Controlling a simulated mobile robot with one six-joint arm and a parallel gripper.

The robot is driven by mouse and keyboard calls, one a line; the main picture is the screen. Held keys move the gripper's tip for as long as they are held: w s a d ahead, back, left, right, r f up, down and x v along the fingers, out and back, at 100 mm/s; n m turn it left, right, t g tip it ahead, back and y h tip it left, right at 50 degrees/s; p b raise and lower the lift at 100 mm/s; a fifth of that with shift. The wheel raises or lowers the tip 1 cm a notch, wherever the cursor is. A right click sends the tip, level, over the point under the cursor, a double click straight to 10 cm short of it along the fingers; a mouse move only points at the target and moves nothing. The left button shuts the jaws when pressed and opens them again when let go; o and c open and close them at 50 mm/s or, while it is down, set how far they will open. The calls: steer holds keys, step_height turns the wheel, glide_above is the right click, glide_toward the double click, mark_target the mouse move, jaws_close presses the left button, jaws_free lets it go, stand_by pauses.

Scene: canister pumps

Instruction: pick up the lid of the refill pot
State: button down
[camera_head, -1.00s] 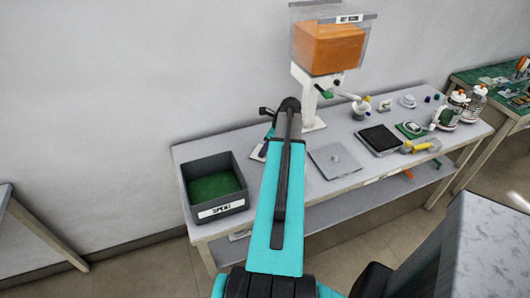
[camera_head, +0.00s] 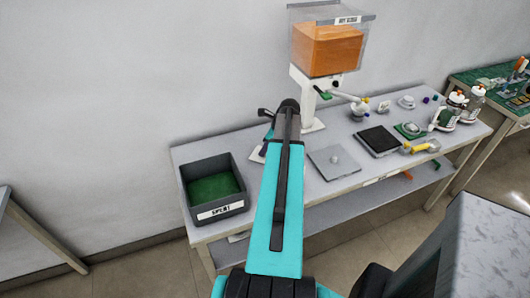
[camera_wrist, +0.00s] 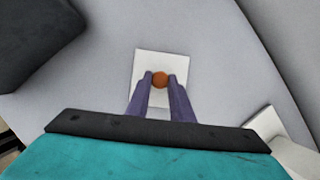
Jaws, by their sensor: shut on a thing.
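In the wrist view, my gripper (camera_wrist: 160,84) has its two purple fingers close on either side of a small round orange-brown piece (camera_wrist: 160,78). It is shut on this piece, which I take to be the lid of the refill pot or its knob. A white square plate (camera_wrist: 145,58) lies beneath it on the grey bench. I cannot tell whether the piece is raised off what is below. In the head view, my arm hides the gripper, the held piece and most of the white plate (camera_head: 257,153).
A dark bin with a green floor (camera_head: 214,187) stands at the bench's left end. A hopper with orange contents (camera_head: 327,50) stands just behind my arm. To the right are a grey plate with a knob (camera_head: 335,160), a black pad (camera_head: 377,140) and pump canisters (camera_head: 448,112).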

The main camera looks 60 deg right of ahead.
steer(key=shift+r, duration=0.15)
step_height(320, 180, up, 10)
steer(key=b, duration=0.2)
stand_by(0.5)
stand_by(0.6)
